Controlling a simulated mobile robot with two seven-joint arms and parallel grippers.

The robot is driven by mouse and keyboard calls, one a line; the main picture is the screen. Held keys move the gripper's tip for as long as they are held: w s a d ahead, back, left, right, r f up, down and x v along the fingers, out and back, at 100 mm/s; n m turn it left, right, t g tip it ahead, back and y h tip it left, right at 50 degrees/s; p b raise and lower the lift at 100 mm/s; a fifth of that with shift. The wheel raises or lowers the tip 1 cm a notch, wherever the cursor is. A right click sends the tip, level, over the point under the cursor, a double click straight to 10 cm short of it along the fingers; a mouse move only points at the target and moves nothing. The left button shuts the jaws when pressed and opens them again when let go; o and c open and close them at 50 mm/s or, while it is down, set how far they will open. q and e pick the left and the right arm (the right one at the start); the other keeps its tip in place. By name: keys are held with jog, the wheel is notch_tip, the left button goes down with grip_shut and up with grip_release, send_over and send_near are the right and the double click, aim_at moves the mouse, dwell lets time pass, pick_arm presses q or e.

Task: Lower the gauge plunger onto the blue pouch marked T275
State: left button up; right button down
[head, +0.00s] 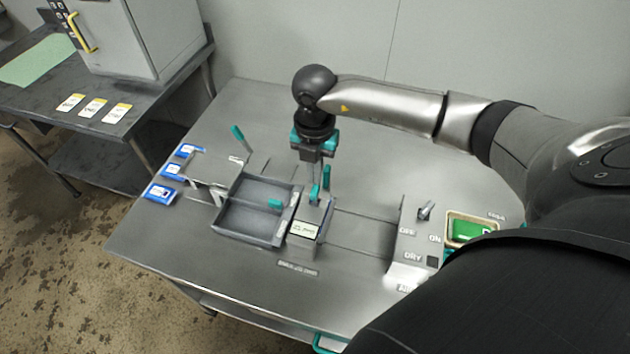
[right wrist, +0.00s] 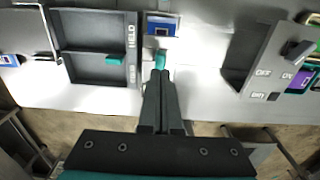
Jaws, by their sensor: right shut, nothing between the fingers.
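Three blue pouches with white labels lie at the table's left end in the head view: back (head: 188,150), middle (head: 172,170) and front (head: 160,193). Their marks are too small to read. The gauge (head: 305,229), with a small pale display and teal parts, stands right of the grey tray. My right gripper (head: 318,184) is shut and empty, pointing down just above the gauge. In the right wrist view its closed fingertips (right wrist: 161,76) are close to a teal knob (right wrist: 160,59). Beyond the knob is a blue patch with a pale label (right wrist: 162,25), unreadable. My left gripper is out of view.
The grey divided tray (head: 255,239) lies left of the gauge; its edge reads HOLD in the wrist view. A switch panel (head: 408,240) and green screen (head: 466,231) stand at right. A side table holds a grey cabinet (head: 150,45) and cards. The table's back is clear.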

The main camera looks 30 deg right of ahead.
notch_tip(320, 180, up, 5)
jog(key=p, duration=0.4)
jog(key=shift+r, duration=0.15)
jog(key=shift+s, duration=0.1)
dwell(0.3)
